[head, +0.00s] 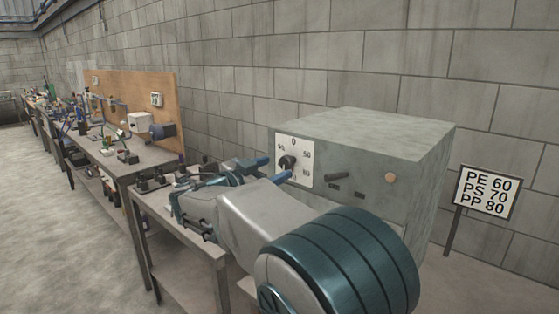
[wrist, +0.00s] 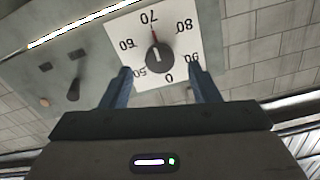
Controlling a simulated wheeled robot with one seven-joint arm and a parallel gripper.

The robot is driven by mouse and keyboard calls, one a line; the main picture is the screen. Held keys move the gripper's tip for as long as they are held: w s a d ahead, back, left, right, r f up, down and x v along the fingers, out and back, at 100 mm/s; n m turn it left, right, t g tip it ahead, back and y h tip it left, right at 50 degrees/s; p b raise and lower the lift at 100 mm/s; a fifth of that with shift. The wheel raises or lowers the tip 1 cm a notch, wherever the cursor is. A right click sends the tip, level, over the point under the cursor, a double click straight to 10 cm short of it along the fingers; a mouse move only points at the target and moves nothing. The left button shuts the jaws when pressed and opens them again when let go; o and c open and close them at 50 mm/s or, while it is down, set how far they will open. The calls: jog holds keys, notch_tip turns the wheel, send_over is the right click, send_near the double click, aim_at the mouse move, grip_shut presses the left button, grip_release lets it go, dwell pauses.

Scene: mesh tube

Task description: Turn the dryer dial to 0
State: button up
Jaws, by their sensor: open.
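The dryer (head: 365,150) is a grey-green box with a white dial plate (head: 307,172) on its front. Its black dial knob (head: 288,163) also shows in the wrist view (wrist: 160,58), where the plate appears upside down with 0, 50, 60, 70, 80 and 90 around it. A thin red line by the knob lies toward 70; a short pale mark shows on the knob. My gripper (head: 278,167) is open in front of the dial. In the wrist view its blue fingers (wrist: 160,68) stand either side of the knob's line, apart from it and empty. Contact is not visible.
A dark lever (head: 338,174) and a round reddish button (head: 390,178) sit right of the dial. A sign (head: 487,193) reads PE 60, PS 70, PP 80. A workbench (head: 150,155) with tools runs along the block wall at left. Open floor (head: 60,200) lies left.

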aim_at(284, 165)
jog(key=shift+p+x, duration=0.3)
jog(key=shift+x, duration=1.25)
jog(key=shift+c, duration=0.2)
jog(key=c, duration=0.9)
jog(key=shift+f+b, duration=0.15)
jog(key=shift+b, duration=0.35)
